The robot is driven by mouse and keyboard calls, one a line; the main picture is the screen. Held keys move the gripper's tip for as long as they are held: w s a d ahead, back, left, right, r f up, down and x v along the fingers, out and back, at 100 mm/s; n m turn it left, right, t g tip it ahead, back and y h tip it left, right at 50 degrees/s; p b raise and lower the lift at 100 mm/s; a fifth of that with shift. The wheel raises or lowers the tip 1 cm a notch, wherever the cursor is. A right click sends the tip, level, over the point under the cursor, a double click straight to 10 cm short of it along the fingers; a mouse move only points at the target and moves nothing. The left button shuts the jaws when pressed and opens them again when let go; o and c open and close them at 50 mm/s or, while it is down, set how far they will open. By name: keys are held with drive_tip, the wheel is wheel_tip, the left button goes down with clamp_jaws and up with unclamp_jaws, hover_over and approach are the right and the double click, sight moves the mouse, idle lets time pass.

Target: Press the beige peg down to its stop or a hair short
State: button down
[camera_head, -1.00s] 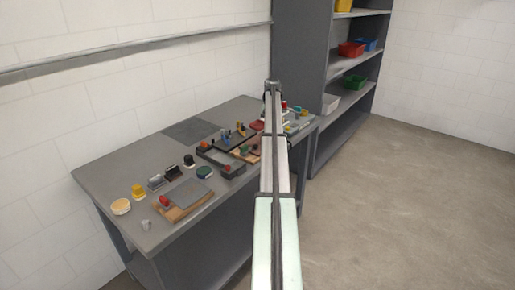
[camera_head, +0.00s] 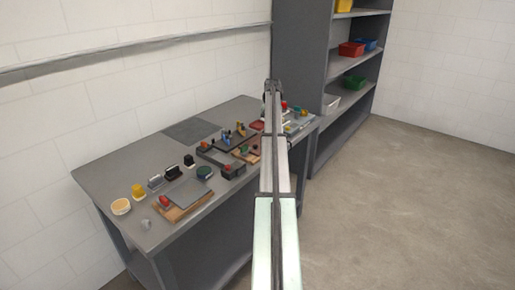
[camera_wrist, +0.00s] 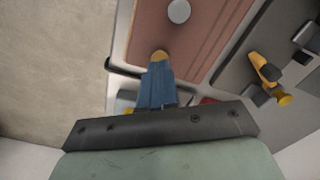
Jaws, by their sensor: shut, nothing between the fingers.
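In the wrist view my gripper (camera_wrist: 158,68) is shut, its narrow blue fingers together and empty. A small yellowish-tan rounded end (camera_wrist: 159,55) shows right at the fingertips, over the edge of a reddish-brown plate. It may be the beige peg, but I cannot tell for sure, nor whether the fingers touch it or how far it stands up. A pale grey round piece (camera_wrist: 179,11) sits on the plate (camera_wrist: 205,35) farther up. In the head view my own arm hides my gripper and the spot under it.
A yellow-and-black clamp-like part (camera_wrist: 267,75) lies right of the plate in the wrist view. A dark rod (camera_wrist: 122,67) is at the left. The grey workbench (camera_head: 105,178) carries several small fixtures. A shelf unit (camera_head: 350,104) with coloured bins stands behind.

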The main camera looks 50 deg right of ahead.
drive_tip(key=shift+f, duration=1.3)
idle(0.5)
drive_tip(key=shift+r, duration=0.15)
drive_tip(key=shift+r, duration=3.4)
